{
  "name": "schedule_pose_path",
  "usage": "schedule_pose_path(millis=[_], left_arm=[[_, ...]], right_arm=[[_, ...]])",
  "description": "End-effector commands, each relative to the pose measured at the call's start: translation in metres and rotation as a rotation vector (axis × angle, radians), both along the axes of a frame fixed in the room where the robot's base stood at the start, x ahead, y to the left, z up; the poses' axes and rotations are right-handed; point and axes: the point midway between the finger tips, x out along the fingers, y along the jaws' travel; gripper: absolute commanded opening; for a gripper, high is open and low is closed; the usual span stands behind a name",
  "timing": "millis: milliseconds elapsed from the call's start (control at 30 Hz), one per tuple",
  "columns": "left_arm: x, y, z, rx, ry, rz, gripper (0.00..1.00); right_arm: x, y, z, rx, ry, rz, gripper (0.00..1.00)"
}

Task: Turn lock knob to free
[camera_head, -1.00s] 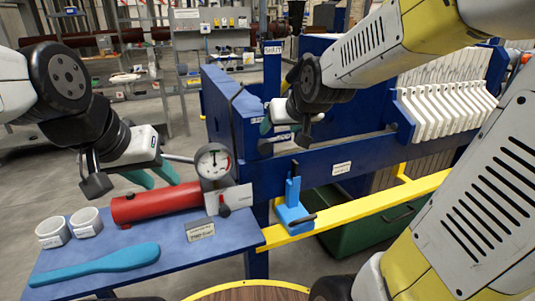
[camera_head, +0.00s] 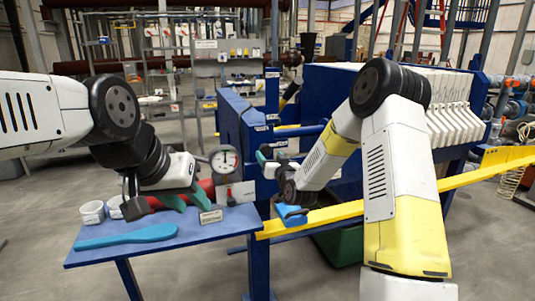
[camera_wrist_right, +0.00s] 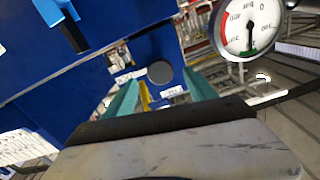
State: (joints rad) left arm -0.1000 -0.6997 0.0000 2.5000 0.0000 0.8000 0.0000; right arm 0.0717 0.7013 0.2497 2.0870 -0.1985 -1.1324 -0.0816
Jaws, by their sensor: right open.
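A dark round knob (camera_wrist_right: 160,72) faces me on the blue press frame in the right wrist view. It lies between the tips of my open right gripper (camera_wrist_right: 161,92), with no contact visible. Its turned position cannot be told. In the head view my right gripper (camera_head: 268,160) is beside the blue post, right of the gauge, and the knob cannot be made out there. My left gripper (camera_head: 185,198) has its teal fingers apart over the side table, in front of the red cylinder (camera_head: 207,188).
A pressure gauge (camera_head: 224,158) stands close left of my right gripper; it also shows in the wrist view (camera_wrist_right: 240,30). A blue block with a black handle (camera_head: 290,214) sits on the yellow rail (camera_head: 335,214). The blue side table (camera_head: 105,256) holds cups and a teal paddle (camera_head: 125,237).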

Motion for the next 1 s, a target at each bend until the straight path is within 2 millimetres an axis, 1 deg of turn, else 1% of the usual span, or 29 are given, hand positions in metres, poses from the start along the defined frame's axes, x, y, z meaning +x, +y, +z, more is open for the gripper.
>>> schedule_pose_path(millis=[33, 200, 333, 500, 733, 800, 867, 900, 967, 1000], left_arm=[[0.0, 0.0, 0.0, 0.0, 0.0, 0.0, 0.36], [0.0, 0.0, 0.0, 0.0, 0.0, 0.0, 0.36], [0.0, 0.0, 0.0, 0.0, 0.0, 0.0, 0.36], [0.0, 0.0, 0.0, 0.0, 0.0, 0.0, 0.36], [0.0, 0.0, 0.0, 0.0, 0.0, 0.0, 0.36], [0.0, 0.0, 0.0, 0.0, 0.0, 0.0, 0.36], [0.0, 0.0, 0.0, 0.0, 0.0, 0.0, 0.36], [0.0, 0.0, 0.0, 0.0, 0.0, 0.0, 0.36], [0.0, 0.0, 0.0, 0.0, 0.0, 0.0, 0.36], [0.0, 0.0, 0.0, 0.0, 0.0, 0.0, 0.36]], right_arm=[[0.008, 0.003, 0.0, 0.0, -0.001, 0.001, 0.65], [0.035, 0.012, 0.0, 0.0, 0.0, 0.001, 0.65], [0.05, 0.017, 0.0, 0.0, 0.001, 0.001, 0.65], [0.058, 0.019, 0.0, -0.001, 0.002, 0.0, 0.65], [0.059, 0.019, 0.0, -0.001, 0.003, 0.0, 0.65], [0.059, 0.019, 0.0, -0.002, 0.003, 0.0, 0.51], [0.059, 0.019, 0.0, -0.002, 0.003, 0.0, 0.39], [0.059, 0.019, 0.0, -0.002, 0.003, 0.0, 0.32], [0.059, 0.019, 0.0, -0.002, 0.003, 0.0, 0.2], [0.059, 0.019, 0.0, -0.002, 0.003, 0.0, 0.12]])
